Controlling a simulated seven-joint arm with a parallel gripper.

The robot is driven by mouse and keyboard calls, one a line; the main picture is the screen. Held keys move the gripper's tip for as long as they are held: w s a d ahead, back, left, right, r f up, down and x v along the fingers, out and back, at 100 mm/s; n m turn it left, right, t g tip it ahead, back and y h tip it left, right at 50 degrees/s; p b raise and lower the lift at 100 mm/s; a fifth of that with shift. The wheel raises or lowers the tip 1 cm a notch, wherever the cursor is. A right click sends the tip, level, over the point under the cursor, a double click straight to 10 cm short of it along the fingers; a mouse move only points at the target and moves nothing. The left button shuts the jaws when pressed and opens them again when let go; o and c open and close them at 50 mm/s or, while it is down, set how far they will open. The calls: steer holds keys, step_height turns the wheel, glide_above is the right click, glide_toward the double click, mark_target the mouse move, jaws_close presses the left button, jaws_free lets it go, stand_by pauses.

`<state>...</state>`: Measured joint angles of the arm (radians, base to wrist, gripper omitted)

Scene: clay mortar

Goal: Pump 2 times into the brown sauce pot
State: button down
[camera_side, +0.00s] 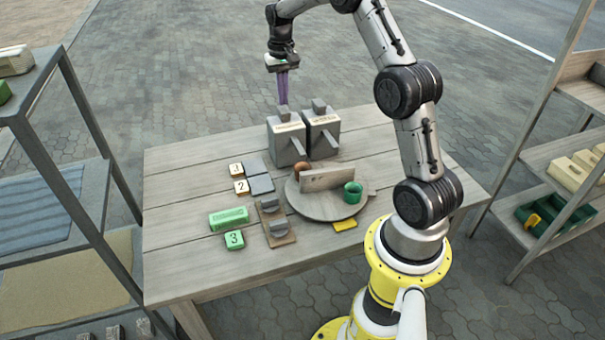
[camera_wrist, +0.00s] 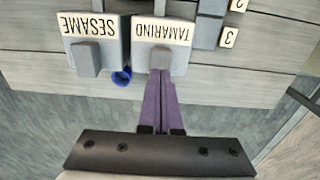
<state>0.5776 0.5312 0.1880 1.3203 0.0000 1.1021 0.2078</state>
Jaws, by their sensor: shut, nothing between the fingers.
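Two grey pump dispensers stand side by side at the back of the table. The left one (camera_side: 287,140), by its place under my gripper, matches the one labelled TAMARIND in the wrist view (camera_wrist: 163,42). The right one (camera_side: 322,132) matches SESAME (camera_wrist: 92,42). The brown sauce pot (camera_side: 302,168) sits on the round grey turntable (camera_side: 325,208), partly hidden behind an upright board (camera_side: 334,178). My gripper (camera_side: 283,104) has purple fingers, shut and empty, pointing down above the left dispenser. In the wrist view its fingertips (camera_wrist: 164,75) appear beside the TAMARIND label.
A green pot (camera_side: 352,192) stands on the turntable's right side. A blue round pot (camera_wrist: 121,77) shows by the dispensers. Numbered tiles, grey pads, a green block (camera_side: 228,218) and a brown board with grey blocks (camera_side: 274,222) lie left of the turntable. Shelves flank the table.

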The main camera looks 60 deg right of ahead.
mark_target(284, 109)
steer(key=shift+f, duration=0.25)
stand_by(0.4)
steer(key=shift+f, duration=0.45)
steer(key=shift+f, duration=0.95)
stand_by(0.4)
steer(key=shift+r, duration=1.65)
steer(key=shift+f, duration=0.25)
steer(key=shift+f, duration=0.45)
